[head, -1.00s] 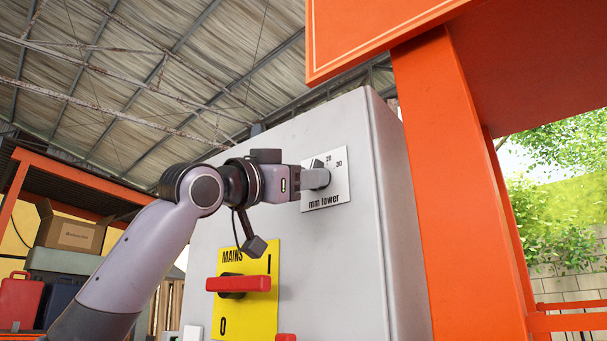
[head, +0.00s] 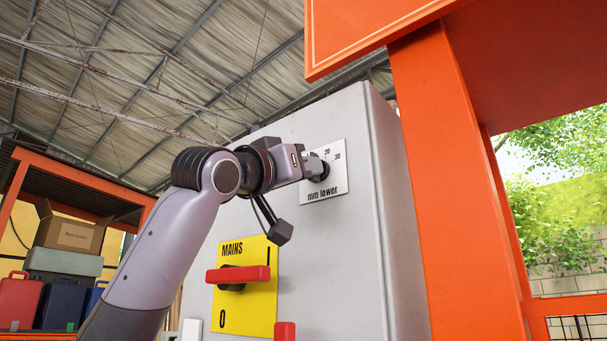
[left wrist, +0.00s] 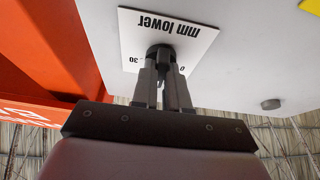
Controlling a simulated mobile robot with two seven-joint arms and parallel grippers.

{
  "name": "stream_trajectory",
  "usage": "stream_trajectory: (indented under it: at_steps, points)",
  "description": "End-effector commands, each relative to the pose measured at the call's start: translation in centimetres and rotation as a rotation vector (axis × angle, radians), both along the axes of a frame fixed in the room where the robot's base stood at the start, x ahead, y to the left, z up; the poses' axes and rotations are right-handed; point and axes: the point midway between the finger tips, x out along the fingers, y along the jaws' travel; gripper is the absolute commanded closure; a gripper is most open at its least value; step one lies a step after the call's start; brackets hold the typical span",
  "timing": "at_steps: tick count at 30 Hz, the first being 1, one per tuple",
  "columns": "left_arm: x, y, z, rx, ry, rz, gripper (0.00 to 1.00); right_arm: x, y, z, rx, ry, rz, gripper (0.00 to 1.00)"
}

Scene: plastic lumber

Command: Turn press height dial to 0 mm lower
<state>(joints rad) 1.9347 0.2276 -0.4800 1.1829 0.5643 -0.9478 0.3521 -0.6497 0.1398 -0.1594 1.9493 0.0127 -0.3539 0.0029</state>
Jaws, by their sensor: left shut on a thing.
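The press height dial (left wrist: 161,52) is a dark round knob on a white plate (head: 338,184) marked "mm lower", on the grey cabinet's face. The figures 20 and 30 show on the plate in the head view; 30 and 0 show in the left wrist view. My left gripper (head: 318,169) reaches the dial from the left, and its two fingers (left wrist: 163,80) are shut on the knob. The fingers hide much of the dial, and I cannot read its exact setting. My right gripper is in neither view.
Below the dial, a yellow MAINS plate (head: 262,308) carries a red switch handle (head: 240,274) lying level. An orange post (head: 445,180) stands right of the grey cabinet (head: 365,260). Shelves with a cardboard box (head: 70,234) and cases are at the left.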

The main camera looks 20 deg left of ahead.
Motion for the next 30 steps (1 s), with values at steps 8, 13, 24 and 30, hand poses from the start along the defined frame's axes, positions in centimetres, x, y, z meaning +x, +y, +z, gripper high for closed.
stream_trajectory:
  at_steps: [8, 13, 24, 30]
  points:
    - [-0.1, -0.5, -0.1, -0.249, 0.092, -0.004, 1.00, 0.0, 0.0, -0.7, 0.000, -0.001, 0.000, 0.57]
    - [-0.2, -0.7, 0.1, -0.400, 0.148, -0.004, 1.00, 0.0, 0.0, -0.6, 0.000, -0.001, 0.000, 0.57]
    - [-0.3, -0.9, 0.5, -0.715, 0.263, -0.002, 1.00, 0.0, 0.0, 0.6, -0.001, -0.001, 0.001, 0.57]
    - [-0.3, -0.9, 0.6, -0.845, 0.310, -0.001, 1.00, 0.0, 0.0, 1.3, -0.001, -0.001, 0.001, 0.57]
